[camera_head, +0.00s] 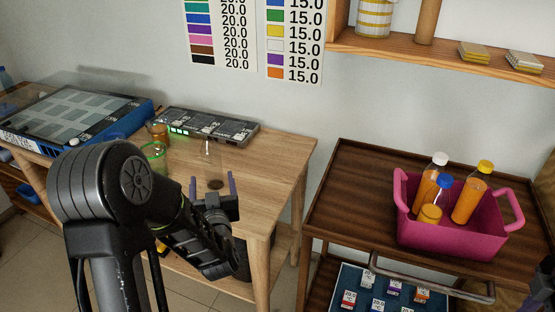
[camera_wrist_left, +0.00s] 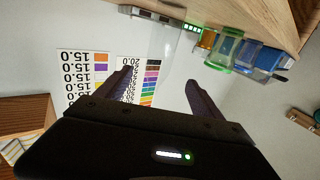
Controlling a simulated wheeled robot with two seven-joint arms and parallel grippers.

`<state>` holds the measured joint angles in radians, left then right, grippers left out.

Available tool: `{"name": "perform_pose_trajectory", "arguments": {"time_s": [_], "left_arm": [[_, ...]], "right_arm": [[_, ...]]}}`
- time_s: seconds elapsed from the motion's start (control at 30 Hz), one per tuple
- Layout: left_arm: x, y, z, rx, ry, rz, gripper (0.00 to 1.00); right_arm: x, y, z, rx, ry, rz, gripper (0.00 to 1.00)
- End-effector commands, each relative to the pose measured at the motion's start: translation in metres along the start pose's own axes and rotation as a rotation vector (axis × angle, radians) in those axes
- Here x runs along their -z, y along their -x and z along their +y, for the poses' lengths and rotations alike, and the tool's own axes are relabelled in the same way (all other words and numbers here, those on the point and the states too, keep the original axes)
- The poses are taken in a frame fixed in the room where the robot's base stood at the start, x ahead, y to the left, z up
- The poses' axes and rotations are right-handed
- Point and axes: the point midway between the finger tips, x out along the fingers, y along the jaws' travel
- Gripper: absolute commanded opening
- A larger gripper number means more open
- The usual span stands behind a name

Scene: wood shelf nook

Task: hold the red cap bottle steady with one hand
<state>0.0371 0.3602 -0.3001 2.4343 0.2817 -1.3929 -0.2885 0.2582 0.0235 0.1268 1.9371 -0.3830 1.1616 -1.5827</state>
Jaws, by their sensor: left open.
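I see no bottle with a red cap in either view. The bottles that show stand in a pink basket (camera_head: 455,238) on the dark cart: one with a white cap (camera_head: 440,158), one with a blue cap (camera_head: 445,181) and one with a yellow cap (camera_head: 486,166). All hold orange contents. My left gripper (camera_head: 212,182) is over the front of the light wooden table, well left of the basket. Its two fingers are apart and nothing is held between them; they also show apart in the left wrist view (camera_wrist_left: 160,76). My right gripper does not show clearly.
The wooden table (camera_head: 275,165) holds a grey rack (camera_head: 210,126), a green-rimmed glass (camera_head: 153,152), an amber jar (camera_head: 158,131) and a blue device (camera_head: 70,115). A faint transparent vessel stands behind my left gripper. The cart's left top (camera_head: 350,200) is clear. A wall shelf (camera_head: 440,57) is above.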

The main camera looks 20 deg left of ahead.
Motion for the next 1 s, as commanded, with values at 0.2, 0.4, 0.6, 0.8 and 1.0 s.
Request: {"name": "perform_pose_trajectory", "arguments": {"time_s": [0.2, 0.4, 0.6, 0.8, 1.0], "left_arm": [[0.001, -0.015, 0.0, 0.001, 0.0, 0.0, 0.77], [0.001, -0.047, 0.0, 0.001, -0.001, 0.0, 0.77], [0.0, -0.067, 0.0, 0.0, 0.0, -0.001, 0.77], [0.0, -0.068, 0.0, 0.0, 0.0, -0.001, 0.77], [0.001, -0.072, 0.0, 0.001, 0.0, 0.0, 0.77]], "right_arm": [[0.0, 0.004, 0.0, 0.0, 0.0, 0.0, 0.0], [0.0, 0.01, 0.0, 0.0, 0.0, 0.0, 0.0], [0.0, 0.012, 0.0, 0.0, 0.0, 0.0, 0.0], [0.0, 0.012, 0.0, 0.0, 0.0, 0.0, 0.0], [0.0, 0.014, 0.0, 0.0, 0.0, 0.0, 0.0]]}}
